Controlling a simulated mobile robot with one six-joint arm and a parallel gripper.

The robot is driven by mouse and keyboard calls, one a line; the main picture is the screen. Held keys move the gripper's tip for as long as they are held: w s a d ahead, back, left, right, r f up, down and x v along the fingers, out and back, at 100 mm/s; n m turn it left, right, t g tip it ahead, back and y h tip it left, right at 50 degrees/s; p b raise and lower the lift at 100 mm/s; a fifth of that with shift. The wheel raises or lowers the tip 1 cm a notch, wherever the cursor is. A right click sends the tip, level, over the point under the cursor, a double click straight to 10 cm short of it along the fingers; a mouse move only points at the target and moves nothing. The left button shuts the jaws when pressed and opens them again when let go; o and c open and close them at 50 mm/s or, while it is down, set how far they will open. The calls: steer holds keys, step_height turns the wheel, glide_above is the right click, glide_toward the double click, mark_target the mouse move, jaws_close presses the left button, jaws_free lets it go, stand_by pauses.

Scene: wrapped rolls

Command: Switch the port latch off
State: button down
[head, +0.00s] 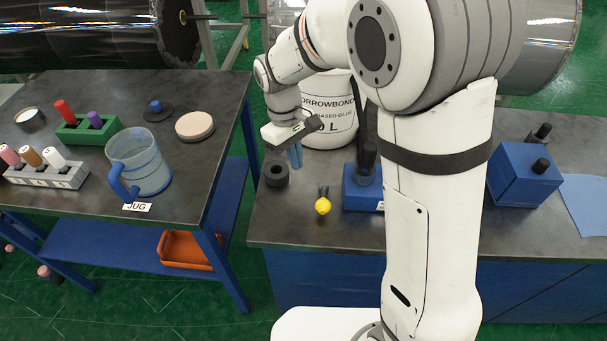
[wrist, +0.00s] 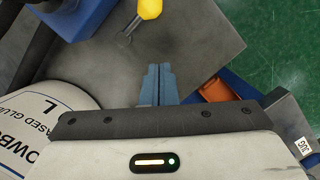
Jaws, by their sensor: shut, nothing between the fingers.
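Two blue boxes with black handles stand on the right bench; I cannot read which one is the port latch. The left blue box (head: 360,196) has an upright black lever (head: 367,157) and a small white label, partly hidden by my arm. The right blue box (head: 522,178) has a black knob (head: 541,165) on its front and another dark part behind. My gripper (head: 295,158) is shut and empty, pointing down above the bench, left of the left box. Its blue fingers (wrist: 157,84) are together in the wrist view, with part of a blue box (wrist: 82,15) at top left.
A white glue bucket (head: 328,115) stands behind. The left table (head: 85,207) holds a blue jug (head: 145,165); a floor gap separates it from the bench.

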steer(key=v, duration=0.3)
steer(key=shift+w+r, duration=0.1)
steer(key=shift+w, duration=0.1)
stand_by(0.3)
steer(key=s+d+r+m+t+y, duration=0.1)
steer(key=s+d+r+m+t, duration=0.1)
steer(key=s+d+m, duration=0.2)
steer(key=s+d+r+m+t, duration=0.2)
steer(key=s+d+m, duration=0.3)
steer(key=s+d, duration=0.6)
steer(key=d+r, duration=0.1)
steer(key=d, duration=0.3)
steer(key=shift+s+d+r+t+y, duration=0.2)
steer(key=shift+s+r+t+y, duration=0.1)
steer(key=shift+y, duration=0.1)
